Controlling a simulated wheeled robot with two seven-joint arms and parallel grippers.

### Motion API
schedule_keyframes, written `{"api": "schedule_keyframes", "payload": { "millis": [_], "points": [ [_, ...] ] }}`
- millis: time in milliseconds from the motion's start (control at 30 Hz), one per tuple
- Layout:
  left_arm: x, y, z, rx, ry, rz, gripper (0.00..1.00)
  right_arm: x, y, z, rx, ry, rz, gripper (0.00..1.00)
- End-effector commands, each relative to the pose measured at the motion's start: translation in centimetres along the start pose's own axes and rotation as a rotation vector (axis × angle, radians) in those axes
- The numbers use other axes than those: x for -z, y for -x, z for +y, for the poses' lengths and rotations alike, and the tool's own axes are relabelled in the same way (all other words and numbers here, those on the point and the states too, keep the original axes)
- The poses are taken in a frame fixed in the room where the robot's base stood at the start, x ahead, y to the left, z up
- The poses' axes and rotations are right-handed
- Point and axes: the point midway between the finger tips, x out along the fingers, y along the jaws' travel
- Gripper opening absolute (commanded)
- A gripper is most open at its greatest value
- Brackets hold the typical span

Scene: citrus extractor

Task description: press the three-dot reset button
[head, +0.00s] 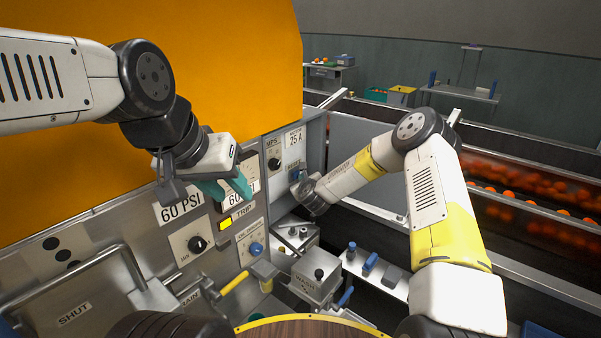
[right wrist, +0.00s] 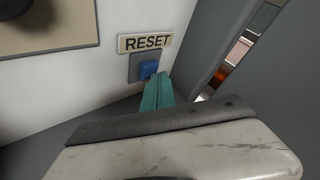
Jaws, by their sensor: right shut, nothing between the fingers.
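The blue reset button (right wrist: 148,70) sits in a grey mount below a plate marked RESET (right wrist: 145,42) in the right wrist view. In the head view it shows as a small blue spot (head: 295,174) below the 25 A panel. My right gripper's teal fingers (right wrist: 160,88) are shut and empty, with their tips just right of and below the button; I cannot tell if they touch it. In the head view the right gripper's fingertips are largely hidden. My left gripper (head: 228,188) is in front of the gauge panel; its jaw opening is unclear. No three-dot mark shows beside this button.
Three black dots (head: 62,255) mark the panel at far left, above a bar handle (head: 125,250). A yellow TRIP button (head: 225,223) and black knob (head: 197,244) are below the left gripper. A grey wall (right wrist: 215,45) stands close right of the right fingers.

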Motion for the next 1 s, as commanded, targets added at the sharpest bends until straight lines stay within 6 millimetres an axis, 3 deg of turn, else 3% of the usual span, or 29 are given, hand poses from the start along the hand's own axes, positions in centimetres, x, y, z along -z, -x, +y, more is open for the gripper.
{"api": "schedule_keyframes", "payload": {
  "millis": [667,1000],
  "points": [
    [0.00,0.00,0.00,0.000,0.000,0.000,0.36,-0.17,-0.22,0.16,0.000,0.000,0.000,0.00],
    [0.00,0.00,0.00,0.000,0.000,0.000,0.36,0.44,0.65,-0.43,-0.001,0.000,0.000,0.00]
  ]
}}
